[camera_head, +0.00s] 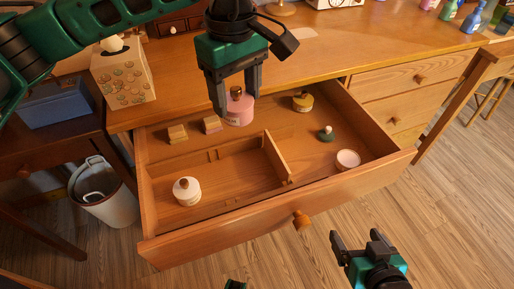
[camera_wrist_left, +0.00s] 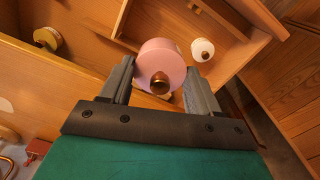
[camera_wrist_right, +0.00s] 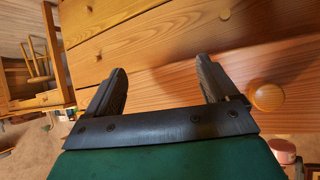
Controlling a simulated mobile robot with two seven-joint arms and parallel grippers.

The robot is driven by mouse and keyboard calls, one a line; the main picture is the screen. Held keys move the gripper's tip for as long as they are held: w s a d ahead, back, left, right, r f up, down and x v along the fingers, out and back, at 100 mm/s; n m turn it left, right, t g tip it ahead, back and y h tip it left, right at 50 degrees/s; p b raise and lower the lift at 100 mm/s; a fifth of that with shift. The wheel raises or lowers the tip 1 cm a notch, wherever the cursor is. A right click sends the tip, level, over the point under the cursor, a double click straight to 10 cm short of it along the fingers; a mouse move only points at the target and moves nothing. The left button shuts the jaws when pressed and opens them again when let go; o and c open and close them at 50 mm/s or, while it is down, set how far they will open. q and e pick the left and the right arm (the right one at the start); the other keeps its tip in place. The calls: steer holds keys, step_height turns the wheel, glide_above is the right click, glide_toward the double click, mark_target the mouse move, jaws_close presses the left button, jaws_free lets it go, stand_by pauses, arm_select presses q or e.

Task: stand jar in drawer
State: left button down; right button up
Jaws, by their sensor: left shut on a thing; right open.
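A pink jar (camera_head: 239,108) with a gold knob is held upright between the fingers of my left gripper (camera_head: 233,98). In the left wrist view the pink jar (camera_wrist_left: 162,66) sits between both fingers. It is over the back part of the open drawer (camera_head: 225,219); whether its base touches the drawer floor I cannot tell. A wooden divider (camera_head: 277,157) stands in the drawer. A white lidded jar (camera_head: 187,191) stands in the front left compartment. My right gripper (camera_head: 355,242) is open and empty, in front of the drawer's right front; the right wrist view shows its empty fingers.
The drawer also holds two small wooden blocks (camera_head: 178,133), a gold-topped jar (camera_head: 302,102), a green knobbed item (camera_head: 326,133) and a pink round container (camera_head: 348,159). A tissue box (camera_head: 124,75) stands on the desk at left. A bin (camera_head: 104,193) is below.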

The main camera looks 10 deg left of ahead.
arm_select(q)
steer(key=shift+d+f+n, duration=0.15)
steer(key=shift+n, duration=0.15)
steer(key=shift+f+b, duration=1.6)
steer(key=shift+f, duration=8.35)
steer(key=shift+f, duration=0.15)
steer(key=shift+c, duration=1.2)
jaws_free()
